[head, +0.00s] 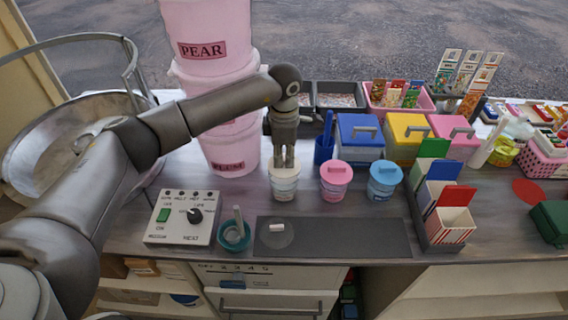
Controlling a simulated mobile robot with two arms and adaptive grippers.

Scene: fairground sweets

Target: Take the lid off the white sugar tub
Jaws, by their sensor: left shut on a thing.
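The white sugar tub (284,192) stands upright on the counter, left of a pink tub (334,188) and a blue tub (382,189) that both have lids. Its pale lid (275,172) is at the top of the tub; I see no clear gap between them. My left gripper (284,161) points straight down from above, shut on the lid at its middle. The fingers cover the part that they grip. My right gripper is not in view.
A dark mat (350,239) lies in front of the tubs. A control box (182,230) and a small teal pot (233,238) are at left. Pink buckets (231,147) rise behind. Lidded blue (359,153), yellow and pink boxes stand behind right.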

